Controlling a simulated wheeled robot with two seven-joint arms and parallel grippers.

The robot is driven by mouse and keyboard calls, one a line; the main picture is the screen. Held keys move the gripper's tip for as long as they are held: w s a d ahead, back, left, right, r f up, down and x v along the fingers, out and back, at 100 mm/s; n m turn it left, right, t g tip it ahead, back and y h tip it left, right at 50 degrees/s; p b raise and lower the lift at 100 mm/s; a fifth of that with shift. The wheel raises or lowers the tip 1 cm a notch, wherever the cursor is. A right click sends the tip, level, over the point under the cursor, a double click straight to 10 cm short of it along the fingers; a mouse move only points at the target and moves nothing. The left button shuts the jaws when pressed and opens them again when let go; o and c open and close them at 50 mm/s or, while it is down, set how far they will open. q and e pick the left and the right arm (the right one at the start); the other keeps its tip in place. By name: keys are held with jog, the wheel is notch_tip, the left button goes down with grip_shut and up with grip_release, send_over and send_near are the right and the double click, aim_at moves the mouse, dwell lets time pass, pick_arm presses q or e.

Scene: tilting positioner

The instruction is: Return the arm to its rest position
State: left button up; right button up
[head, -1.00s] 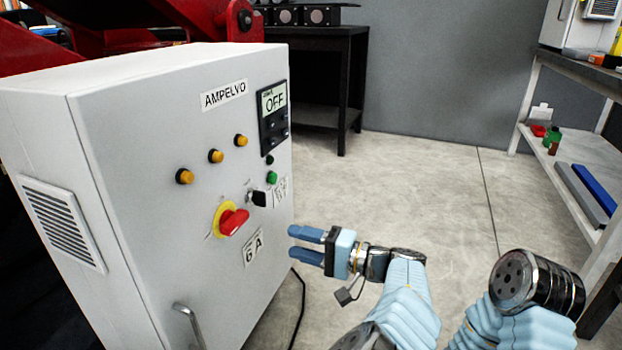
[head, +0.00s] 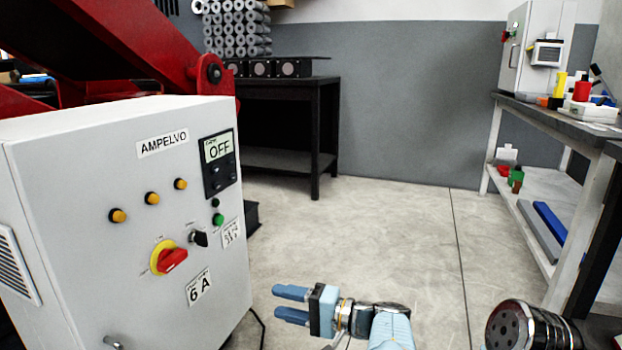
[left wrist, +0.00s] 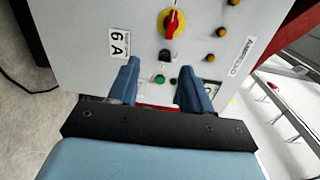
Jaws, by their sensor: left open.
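My left gripper (head: 292,304) is open and empty, low in the middle of the head view, with its two blue fingers pointing left. It is apart from the control cabinet (head: 90,257), to the right of its front panel. In the left wrist view the open fingers (left wrist: 158,85) point towards the panel, with nothing between them. The cabinet carries a red rotary switch (head: 172,260) on a yellow plate, a black key switch (head: 198,238), a green button (head: 217,219) and a display (head: 218,150) reading OFF. My right gripper is not visible.
A red machine frame (head: 150,45) rises behind the cabinet. A dark table (head: 328,135) stands at the back wall. A shelf bench (head: 575,122) with tools and boxes stands at the right. The concrete floor (head: 390,235) between them is clear.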

pick_arm(q)
jog(key=s+a+f+m+g+h+p, duration=0.1)
jog(key=a+f+g+h, duration=0.1)
jog(key=a+f, duration=0.35)
jog(key=s+a+f+m+g+h, duration=0.1)
jog(key=a+f+h, duration=0.1)
jog(key=f, duration=0.6)
jog(key=s+a+f+g+h+p, duration=0.1)
jog(key=a+f+g+h, duration=0.15)
jog(key=f, duration=0.45)
jog(key=s+a+f+g+h+p, duration=0.25)
jog(key=s+f+h, duration=0.25)
jog(key=s+f, duration=0.5)
jog(key=s+d+f+n+t+h+p, duration=0.1)
jog(key=s+d+n+t+h+p, duration=0.1)
jog(key=s+d+n+h, duration=0.3)
jog(key=s+n+h+p, duration=0.1)
jog(key=s+n+h, duration=0.2)
jog(key=s+h, duration=0.1)
jog(key=shift+s+d+t, duration=0.3)
jog(key=shift+s+t, duration=0.1)
jog(key=shift+s, duration=0.2)
